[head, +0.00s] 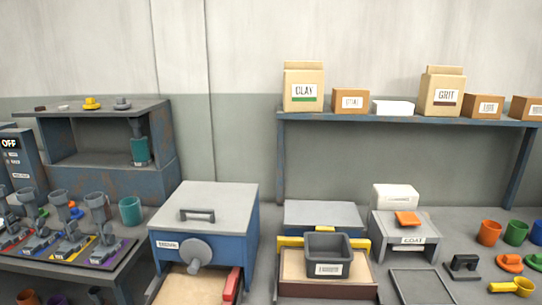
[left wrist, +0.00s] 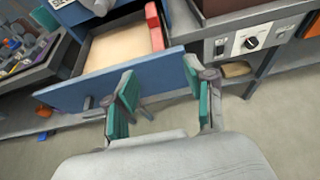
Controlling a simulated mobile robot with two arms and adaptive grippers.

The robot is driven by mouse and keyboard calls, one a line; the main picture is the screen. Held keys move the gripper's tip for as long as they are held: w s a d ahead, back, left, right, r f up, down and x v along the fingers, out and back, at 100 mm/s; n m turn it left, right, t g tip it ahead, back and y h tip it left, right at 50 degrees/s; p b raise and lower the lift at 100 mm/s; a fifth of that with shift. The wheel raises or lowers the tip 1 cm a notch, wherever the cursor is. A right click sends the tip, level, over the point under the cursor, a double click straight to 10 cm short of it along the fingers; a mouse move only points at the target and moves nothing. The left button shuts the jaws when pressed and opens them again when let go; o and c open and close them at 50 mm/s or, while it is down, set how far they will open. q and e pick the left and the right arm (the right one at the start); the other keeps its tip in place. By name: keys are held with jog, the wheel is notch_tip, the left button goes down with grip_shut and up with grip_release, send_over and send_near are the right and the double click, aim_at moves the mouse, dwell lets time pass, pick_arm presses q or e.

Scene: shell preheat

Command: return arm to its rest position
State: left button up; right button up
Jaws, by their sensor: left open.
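My left gripper (left wrist: 165,92) shows in the left wrist view with its two teal-padded fingers spread apart and nothing between them. It is in front of the blue front panel (left wrist: 120,84) of a pulled-out drawer; I cannot tell whether it touches the panel. The drawer's pale inside shows, with a red bar (left wrist: 154,26) along its right side. In the head view the same drawer (head: 190,287) juts out below a blue cabinet (head: 207,224) with a grey knob. Neither of my grippers shows in the head view.
A dark bin (head: 329,250) and a grey-topped stand (head: 404,226) are right of the cabinet. A tool bench (head: 120,275) is at left. A shelf (head: 390,118) holds boxes and bags. In the wrist view, a control panel (left wrist: 248,42) is at right and bare floor (left wrist: 270,135) below.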

pick_arm(q)
jog(key=s+a+f+n+g, duration=0.25)
jog(key=s+n, duration=0.45)
jog(key=n, duration=0.4)
jog(key=s+a+f+n+g+y, duration=0.15)
jog(key=s+n+g, duration=0.25)
jog(key=s+n, duration=0.6)
jog(key=s+a+f+n+g+h, duration=0.1)
jog(key=s+a+f+n+g, duration=0.3)
jog(key=n, duration=0.9)
jog(key=s+d+f, duration=0.1)
jog(key=s+f, duration=0.2)
jog(key=f, duration=2.1)
jog(key=s+a+f+g, duration=0.2)
jog(key=s+f, duration=1.4)
jog(key=shift+s+a+n+y, duration=0.3)
jog(key=shift+y, duration=0.05)
